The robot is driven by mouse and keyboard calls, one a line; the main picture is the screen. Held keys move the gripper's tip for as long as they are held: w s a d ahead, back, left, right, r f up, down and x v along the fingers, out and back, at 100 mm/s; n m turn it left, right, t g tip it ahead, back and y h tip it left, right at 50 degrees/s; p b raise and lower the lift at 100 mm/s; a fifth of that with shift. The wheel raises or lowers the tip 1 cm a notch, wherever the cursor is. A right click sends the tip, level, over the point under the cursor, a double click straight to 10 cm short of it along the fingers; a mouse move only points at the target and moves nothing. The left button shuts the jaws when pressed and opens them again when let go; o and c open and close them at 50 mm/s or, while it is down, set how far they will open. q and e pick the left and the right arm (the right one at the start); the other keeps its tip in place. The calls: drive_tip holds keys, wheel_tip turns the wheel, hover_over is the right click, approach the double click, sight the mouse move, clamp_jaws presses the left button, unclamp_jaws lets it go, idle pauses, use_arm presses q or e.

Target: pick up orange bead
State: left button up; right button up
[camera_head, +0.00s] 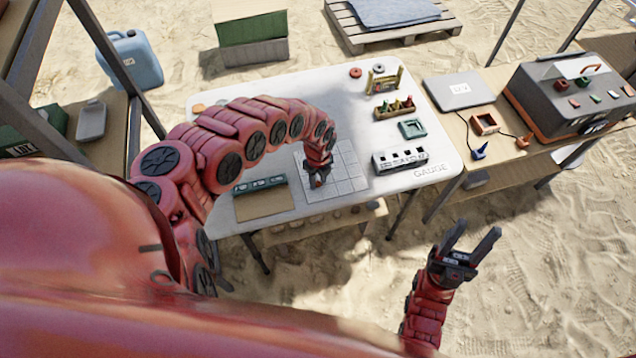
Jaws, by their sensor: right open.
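I cannot make out the orange bead for certain. A small orange round piece (198,108) lies at the left end of the white table (440,160), partly behind my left arm. A red-orange ring (355,72) lies near the table's back edge. My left gripper (317,181) points down over a pale gridded mat (345,174) at the table's front middle. Its fingers are small and dark here, and whatever is between or under them is hidden. My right gripper (470,242) is open and empty, over the sand in front of the table's right end.
A brown board (262,206) and green tray (260,185) lie left of the mat. A white slotted block (400,160), green square tray (412,128) and wooden rack (395,108) stand to its right. A side table holds a laptop-like grey slab (459,90) and dark case (575,95).

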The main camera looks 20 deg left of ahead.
use_arm(q)
clamp_jaws()
drive_tip(key=shift+r, duration=0.1)
